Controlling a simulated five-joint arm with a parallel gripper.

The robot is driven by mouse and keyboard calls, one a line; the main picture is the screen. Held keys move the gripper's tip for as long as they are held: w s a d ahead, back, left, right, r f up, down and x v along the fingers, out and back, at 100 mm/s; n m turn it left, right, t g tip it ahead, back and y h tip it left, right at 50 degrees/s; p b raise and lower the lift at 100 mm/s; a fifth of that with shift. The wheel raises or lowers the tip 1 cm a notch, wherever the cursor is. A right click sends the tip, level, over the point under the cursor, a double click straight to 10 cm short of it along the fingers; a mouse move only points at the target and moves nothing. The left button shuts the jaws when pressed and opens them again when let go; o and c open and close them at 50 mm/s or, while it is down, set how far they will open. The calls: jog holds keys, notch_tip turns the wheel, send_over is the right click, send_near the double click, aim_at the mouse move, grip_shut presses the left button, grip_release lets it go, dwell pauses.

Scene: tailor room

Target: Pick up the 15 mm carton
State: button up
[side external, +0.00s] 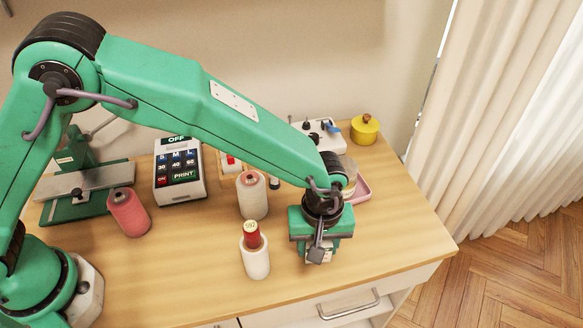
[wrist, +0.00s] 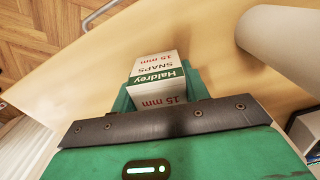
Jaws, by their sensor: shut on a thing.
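The 15 mm carton (wrist: 158,80) is a small white box with a green band reading "Haldrey" and red "15 mm" lettering. In the wrist view it sits between the jaws of my gripper (wrist: 162,92), which is shut on it. In the side view my gripper (side external: 319,250) points down near the front right of the table, and a small pale part of the carton (side external: 326,257) shows under it. My gripper hides most of the carton there. I cannot tell whether the carton touches the table.
A white spool with a red top (side external: 256,258) stands just left of my gripper, and a pale thread cone (side external: 252,196) stands behind it. A pink cone (side external: 129,212), a keypad device (side external: 180,172) and a yellow pot (side external: 364,130) are farther off. The table's front right (side external: 405,243) is clear.

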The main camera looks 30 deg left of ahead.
jog(key=r, duration=0.4)
jog(key=shift+s+d, duration=0.1)
jog(key=shift+s, duration=0.1)
jog(key=s+d+r, duration=0.2)
jog(key=s+r, duration=0.4)
jog(key=s, duration=0.5)
jog(key=shift+d+r, duration=0.2)
jog(key=shift+r, duration=0.05)
